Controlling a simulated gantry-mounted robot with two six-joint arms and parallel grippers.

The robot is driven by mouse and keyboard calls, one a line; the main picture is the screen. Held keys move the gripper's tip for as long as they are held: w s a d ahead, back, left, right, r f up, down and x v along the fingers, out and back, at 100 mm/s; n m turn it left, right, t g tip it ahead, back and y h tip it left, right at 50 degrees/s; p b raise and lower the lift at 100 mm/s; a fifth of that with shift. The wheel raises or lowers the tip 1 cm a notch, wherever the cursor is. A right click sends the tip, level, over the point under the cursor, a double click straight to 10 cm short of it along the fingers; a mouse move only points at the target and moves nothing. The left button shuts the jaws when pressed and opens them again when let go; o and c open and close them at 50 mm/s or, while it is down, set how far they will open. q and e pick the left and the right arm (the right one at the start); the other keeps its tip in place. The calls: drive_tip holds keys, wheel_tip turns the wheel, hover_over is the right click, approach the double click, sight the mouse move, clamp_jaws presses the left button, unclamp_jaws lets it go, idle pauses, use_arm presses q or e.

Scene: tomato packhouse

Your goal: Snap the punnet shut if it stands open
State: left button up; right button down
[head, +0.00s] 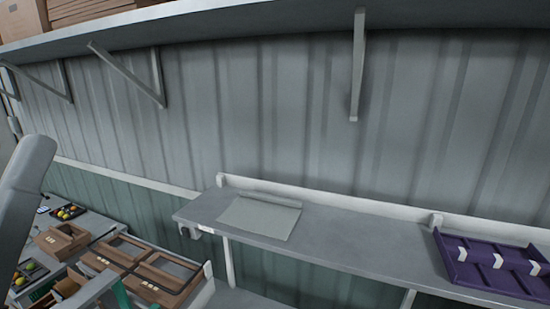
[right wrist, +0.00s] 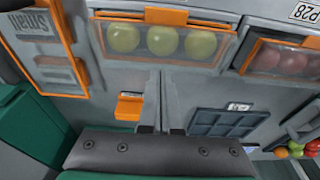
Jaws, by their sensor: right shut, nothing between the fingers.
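No punnet can be made out for certain in either view. In the right wrist view, an orange-framed clear-fronted container (right wrist: 170,18) holds three yellow-green tomatoes at the top. Another orange-framed container (right wrist: 284,58) with red fruit is at the upper right. I cannot tell whether either is a punnet or has an open lid. My right gripper (right wrist: 162,131) is shut and empty, below the first container and apart from it. My left gripper cannot be made out in the head view, where only pale arm parts show at the left.
A grey shelf (head: 340,238) carries a grey mat (head: 260,218) and a purple tray (head: 490,262) with white clips. Brown crates (head: 160,268) and trays of fruit stand at the lower left. The right wrist view shows a dark slotted panel (right wrist: 225,122) and an orange tab (right wrist: 129,106).

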wheel_tip(320, 180, up, 7)
drive_tip(key=p, duration=0.6)
drive_tip(key=shift+f, duration=0.15)
